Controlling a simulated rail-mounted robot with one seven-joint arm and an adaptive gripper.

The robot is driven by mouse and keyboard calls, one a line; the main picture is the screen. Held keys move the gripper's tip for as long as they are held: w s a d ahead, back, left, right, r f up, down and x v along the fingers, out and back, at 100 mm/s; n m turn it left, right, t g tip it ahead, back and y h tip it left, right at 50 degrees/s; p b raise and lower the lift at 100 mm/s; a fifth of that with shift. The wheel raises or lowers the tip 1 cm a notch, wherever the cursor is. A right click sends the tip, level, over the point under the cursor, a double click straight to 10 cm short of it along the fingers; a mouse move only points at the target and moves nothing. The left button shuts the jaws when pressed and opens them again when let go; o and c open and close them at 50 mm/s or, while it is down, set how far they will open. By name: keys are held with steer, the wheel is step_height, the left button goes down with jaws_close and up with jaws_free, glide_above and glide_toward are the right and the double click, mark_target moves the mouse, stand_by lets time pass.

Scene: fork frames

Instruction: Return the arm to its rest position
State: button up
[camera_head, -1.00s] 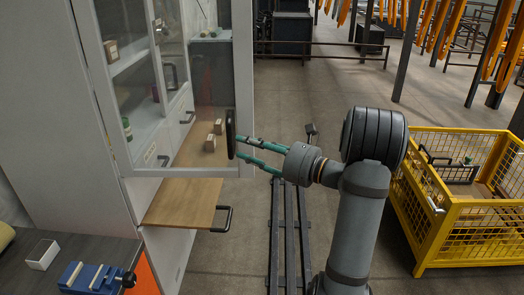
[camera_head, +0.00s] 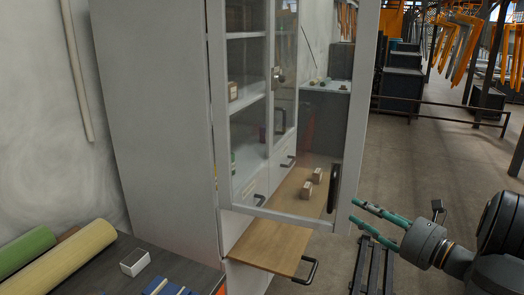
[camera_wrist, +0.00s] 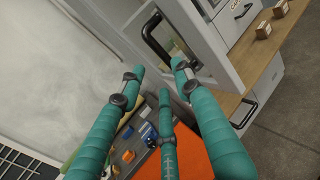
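My gripper (camera_head: 354,211) has teal fingers, spread apart and empty, to the right of the open glass cabinet door (camera_head: 285,216). Its fingertips look a little away from the black door handle (camera_head: 332,188). In the wrist view my gripper (camera_wrist: 157,76) shows its fingers spread with nothing between them. The door handle (camera_wrist: 149,40) appears beyond the fingertips there. My arm is bent at the right edge in the head view, and much of it is cut off.
The white cabinet (camera_head: 160,110) has a pulled-out wooden drawer or board (camera_head: 268,247) with a black handle. Small boxes (camera_head: 312,182) show behind the glass. A dark bench (camera_head: 180,265) at lower left carries rolls (camera_head: 62,262) and a white box (camera_head: 135,262).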

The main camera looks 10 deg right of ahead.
mark_target(331, 194)
steer(key=x, duration=1.1)
steer(key=shift+a, duration=0.15)
steer(key=shift+w+a, duration=0.1)
steer(key=shift+w, duration=0.15)
steer(key=shift+w+d, duration=0.2)
steer(key=shift+d, duration=0.1)
steer(key=shift+s+a, duration=0.1)
steer(key=shift+a, duration=0.05)
